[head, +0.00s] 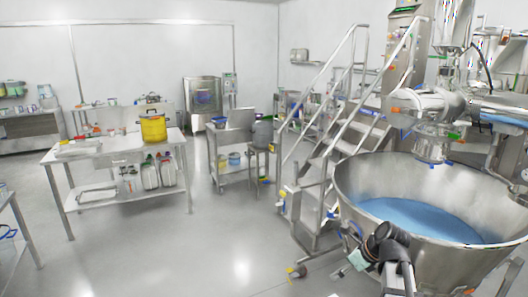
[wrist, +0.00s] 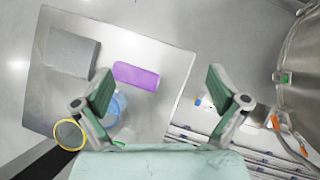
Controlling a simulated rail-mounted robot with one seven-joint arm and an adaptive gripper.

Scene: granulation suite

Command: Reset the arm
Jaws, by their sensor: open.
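My gripper (wrist: 160,80) shows in the wrist view with its two green-padded fingers spread wide apart. It is open and nothing is between the fingers. Beyond it and below lies a light square table top (wrist: 150,42) with a purple block (wrist: 136,75), a grey box (wrist: 72,52) and a pale blue round item (wrist: 118,108), partly hidden by the left finger. In the head view part of my dark arm shows at the lower right, in front of the large steel bowl (head: 350,190); the fingers cannot be made out there.
Metal stairs with handrails (head: 325,140) stand beside the bowl, which holds blue material (head: 420,218). A white worktable (head: 110,158) carries a yellow container (head: 153,127). A steel cart (head: 232,135) stands mid-room. The floor (head: 200,245) at front centre is clear.

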